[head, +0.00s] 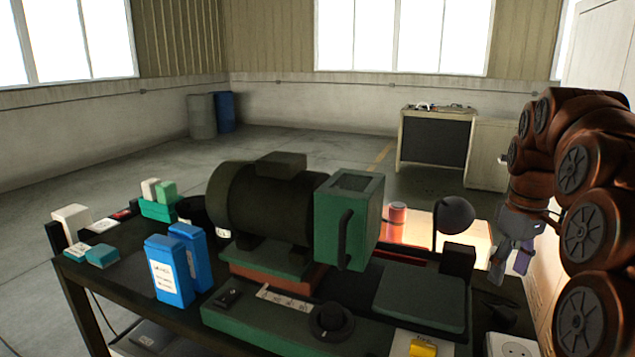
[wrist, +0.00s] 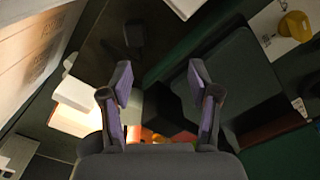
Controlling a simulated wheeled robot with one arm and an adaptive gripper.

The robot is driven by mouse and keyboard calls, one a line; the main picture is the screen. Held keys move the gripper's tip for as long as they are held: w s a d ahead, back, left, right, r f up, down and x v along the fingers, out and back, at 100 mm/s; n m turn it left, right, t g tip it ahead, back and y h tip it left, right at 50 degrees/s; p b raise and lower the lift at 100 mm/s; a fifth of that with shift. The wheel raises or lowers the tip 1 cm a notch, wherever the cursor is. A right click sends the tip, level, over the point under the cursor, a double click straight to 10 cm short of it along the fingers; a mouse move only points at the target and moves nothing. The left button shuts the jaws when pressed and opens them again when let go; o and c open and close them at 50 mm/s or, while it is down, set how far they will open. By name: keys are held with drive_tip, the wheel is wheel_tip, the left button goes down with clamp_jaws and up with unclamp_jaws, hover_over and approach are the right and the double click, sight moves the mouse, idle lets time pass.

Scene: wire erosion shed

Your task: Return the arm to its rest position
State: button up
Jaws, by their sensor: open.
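My arm is at the right side of the head view, its copper-coloured links folded in a stack. My gripper (head: 520,245) hangs from it, pointing down, beside the right end of the dark workbench (head: 120,250). In the wrist view my gripper (wrist: 161,85) shows two purple-padded fingers spread apart with nothing between them. Below and between the fingers are the dark bench top and a dark block (wrist: 168,110). The gripper's lower part is small and dim in the head view.
A green and black motor-like machine (head: 262,205) stands mid-bench. Blue boxes (head: 168,270) stand left of it. A black round-headed lamp (head: 454,214) stands close left of my gripper. A pale panel or wall (wrist: 40,50) is close on the other side. Open floor (head: 320,150) lies behind the bench.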

drive_tip(key=s+a, duration=0.1)
drive_tip(key=a, duration=0.1)
drive_tip(key=s+a+f, duration=0.1)
drive_tip(key=s+a, duration=0.1)
drive_tip(key=a, duration=0.1)
drive_tip(key=s+a, duration=0.2)
drive_tip(key=a, duration=0.1)
drive_tip(key=shift+s+f+p, duration=0.15)
drive_tip(key=shift+p, duration=0.15)
drive_tip(key=shift+m+g, duration=0.4)
drive_tip(key=shift+m, duration=0.1)
drive_tip(key=s+a+f, duration=0.1)
drive_tip(key=s+a, duration=0.3)
drive_tip(key=s+a+f, duration=0.1)
drive_tip(key=s+a, duration=0.1)
drive_tip(key=shift+s+f+p, duration=0.3)
drive_tip(key=s+a+f+m, duration=0.1)
drive_tip(key=s+a+f, duration=0.1)
drive_tip(key=s, duration=0.3)
drive_tip(key=s+a+f+m, duration=0.1)
drive_tip(key=s+a+f, duration=0.1)
drive_tip(key=s+f, duration=0.2)
drive_tip(key=s+a+f+p, duration=0.1)
drive_tip(key=s+a+f, duration=0.1)
drive_tip(key=s, duration=0.6)
drive_tip(key=shift+f+m+g, duration=0.4)
drive_tip(key=shift+s+a, duration=0.1)
